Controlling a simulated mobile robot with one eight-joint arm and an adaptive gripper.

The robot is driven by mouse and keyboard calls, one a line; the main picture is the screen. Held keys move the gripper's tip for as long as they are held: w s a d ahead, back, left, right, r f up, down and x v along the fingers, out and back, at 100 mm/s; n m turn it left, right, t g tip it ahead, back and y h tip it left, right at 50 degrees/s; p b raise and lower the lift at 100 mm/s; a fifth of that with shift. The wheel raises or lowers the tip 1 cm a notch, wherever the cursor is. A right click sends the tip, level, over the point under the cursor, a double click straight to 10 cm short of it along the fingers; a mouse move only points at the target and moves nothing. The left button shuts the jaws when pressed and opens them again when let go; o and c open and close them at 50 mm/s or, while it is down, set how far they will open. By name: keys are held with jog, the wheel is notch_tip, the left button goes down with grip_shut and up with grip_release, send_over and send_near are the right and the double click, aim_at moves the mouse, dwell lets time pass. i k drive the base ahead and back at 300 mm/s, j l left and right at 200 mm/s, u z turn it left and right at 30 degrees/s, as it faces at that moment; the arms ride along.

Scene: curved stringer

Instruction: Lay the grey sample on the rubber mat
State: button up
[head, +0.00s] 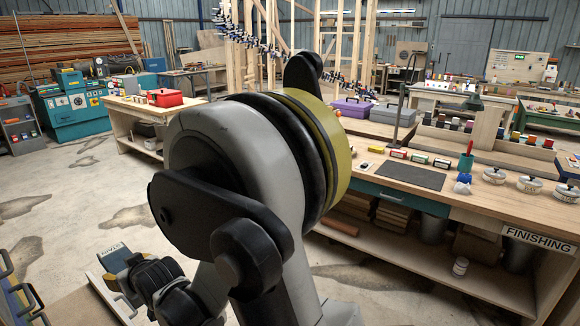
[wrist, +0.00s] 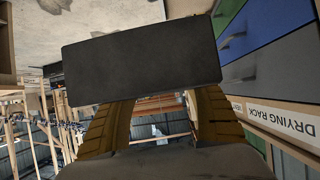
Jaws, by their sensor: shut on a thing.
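The grey sample (wrist: 142,65) is a dark grey rectangular block that fills the upper middle of the wrist view. My gripper (wrist: 163,103) is shut on it, with its two yellow-brown fingers reaching up to the block's near edge. The rubber mat (head: 411,175) is a flat dark rectangle on the wooden finishing bench at the right of the head view. It looks bare and is well apart from my arm's lower end at the lower left.
The finishing bench (head: 470,215) carries small coloured boxes (head: 420,158) behind the mat, with a teal cup (head: 466,162) and round tins (head: 530,184) to its right. A drying rack (wrist: 288,118) with coloured fronts is close on the wrist view's right. Open floor (head: 75,225) lies left.

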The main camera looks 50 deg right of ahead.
aim_at(406, 172)
jog(key=i+l+z, duration=0.2)
jog(key=z, duration=0.3)
jog(key=i+l+z, duration=0.25)
jog(key=z, duration=0.25)
jog(key=i+z, duration=0.25)
jog(key=z, duration=0.25)
jog(key=i+u, duration=0.1)
jog(key=i, duration=0.55)
jog(key=i+u, duration=0.15)
jog(key=i, duration=0.45)
jog(key=i+l+u, duration=0.1)
jog(key=i, duration=0.5)
jog(key=i+l+u, duration=0.1)
jog(key=i+l, duration=0.15)
jog(key=i, duration=0.4)
jog(key=i+u, duration=0.45)
jog(key=i+l+u, duration=0.15)
jog(key=i+u, duration=0.3)
jog(key=i+l+u, duration=0.2)
jog(key=u, duration=6.2)
